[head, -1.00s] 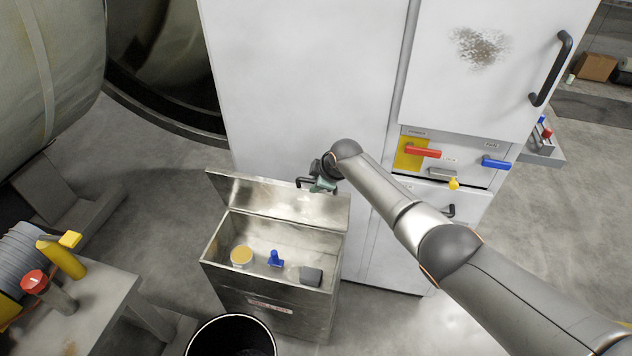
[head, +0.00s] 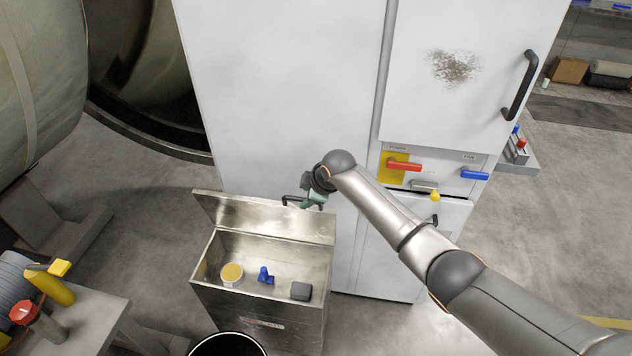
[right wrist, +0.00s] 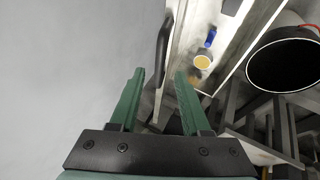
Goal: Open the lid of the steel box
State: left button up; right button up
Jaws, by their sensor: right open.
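The steel box (head: 225,300) stands on the floor before the white cabinet in the head view. Its lid (head: 250,216) is up, raised at the back edge, and the inside shows. A black handle (head: 290,199) is at the lid's top edge; it also shows in the right wrist view (right wrist: 163,50). My right gripper (head: 316,199) is just right of the handle, open and empty. In the right wrist view its green fingers (right wrist: 159,88) are apart, with the handle beyond their tips. My left gripper is out of view.
In the box lie a yellow-topped round tin (head: 231,273), a blue item (head: 265,276) and a grey block (head: 301,291). A black bucket (head: 228,345) stands in front. The white cabinet (head: 285,90) rises close behind the lid. A side table (head: 95,310) is at left.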

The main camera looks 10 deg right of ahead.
jog(key=p+v, duration=0.1)
jog(key=v, duration=0.6)
jog(key=shift+r, duration=0.15)
dwell(0.3)
jog(key=s+a+f+m+t+y, duration=0.15)
jog(key=s+f+m, duration=0.45)
jog(key=s+f, duration=0.8)
jog(key=s+d+f+m+t, duration=0.1)
jog(key=s+d+m, duration=0.2)
jog(key=s, duration=0.6)
jog(key=s+d+f+m+h, duration=0.1)
jog(key=s+d+f+m, duration=0.1)
jog(key=s, duration=0.7)
jog(key=shift+s+d+m+t+p, duration=0.3)
jog(key=shift+d+m+t, duration=0.05)
jog(key=shift+d+m, duration=0.35)
